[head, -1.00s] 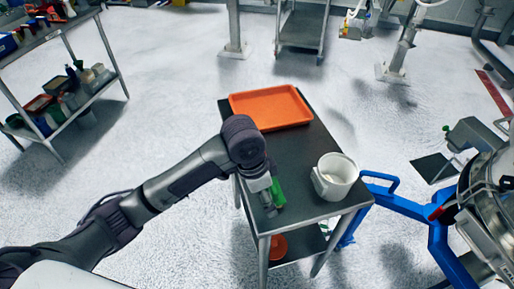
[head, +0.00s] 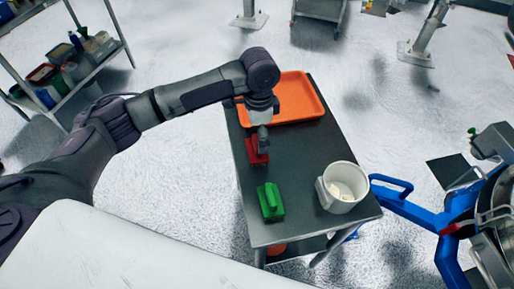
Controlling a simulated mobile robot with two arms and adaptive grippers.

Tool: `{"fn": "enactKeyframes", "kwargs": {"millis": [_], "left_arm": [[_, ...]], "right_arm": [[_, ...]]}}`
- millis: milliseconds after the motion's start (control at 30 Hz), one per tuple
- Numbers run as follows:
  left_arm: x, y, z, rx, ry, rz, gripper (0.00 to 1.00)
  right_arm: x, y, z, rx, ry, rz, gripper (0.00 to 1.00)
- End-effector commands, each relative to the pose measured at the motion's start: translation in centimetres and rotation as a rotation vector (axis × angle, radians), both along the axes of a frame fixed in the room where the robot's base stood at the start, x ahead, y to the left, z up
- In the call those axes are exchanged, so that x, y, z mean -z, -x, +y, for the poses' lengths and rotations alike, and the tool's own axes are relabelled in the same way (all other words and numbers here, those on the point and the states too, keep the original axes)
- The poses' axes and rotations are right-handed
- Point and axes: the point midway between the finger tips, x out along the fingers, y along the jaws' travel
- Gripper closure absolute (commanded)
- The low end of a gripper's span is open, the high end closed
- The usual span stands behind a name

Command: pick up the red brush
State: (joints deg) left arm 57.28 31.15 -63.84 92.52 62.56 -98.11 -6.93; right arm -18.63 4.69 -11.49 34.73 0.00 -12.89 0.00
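The red brush (head: 254,153) lies on the dark table (head: 310,158), near its left edge and in front of the orange tray. My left arm comes in from the left. Its gripper (head: 263,145) points down at the red brush and covers part of it. Whether the fingers are open or shut on the brush cannot be made out. A green brush (head: 270,202) lies on the table nearer the front, apart from the gripper. My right gripper is not in view.
The orange tray (head: 300,112) is at the table's back, partly behind my arm. A white mug-like container (head: 341,188) with pale contents stands at the front right. A blue frame (head: 420,209) stands right of the table. A shelf with containers (head: 75,60) is at the upper left.

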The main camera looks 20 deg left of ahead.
Motion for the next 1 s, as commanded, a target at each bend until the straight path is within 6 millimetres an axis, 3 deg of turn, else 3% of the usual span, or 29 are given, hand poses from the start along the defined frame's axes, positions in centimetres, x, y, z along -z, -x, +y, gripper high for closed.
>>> {"fn": "enactKeyframes", "kwargs": {"millis": [333, 533, 800, 833, 1000], "left_arm": [[3.2, 0.2, 0.4, -0.001, -0.002, 0.003, 0.00], [5.9, 0.2, 0.6, 0.002, -0.002, 0.001, 0.00], [6.4, 0.2, 0.5, 0.002, 0.000, -0.001, 0.00], [6.4, 0.2, 0.5, 0.002, 0.000, -0.001, 0.02], [6.4, 0.2, 0.5, 0.002, 0.000, -0.001, 0.30]], "right_arm": [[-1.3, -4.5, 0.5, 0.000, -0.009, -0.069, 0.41], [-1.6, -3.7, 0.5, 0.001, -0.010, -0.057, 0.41], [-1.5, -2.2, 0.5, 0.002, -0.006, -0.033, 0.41], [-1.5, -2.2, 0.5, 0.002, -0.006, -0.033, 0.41], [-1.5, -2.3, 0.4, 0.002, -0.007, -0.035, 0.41]]}}
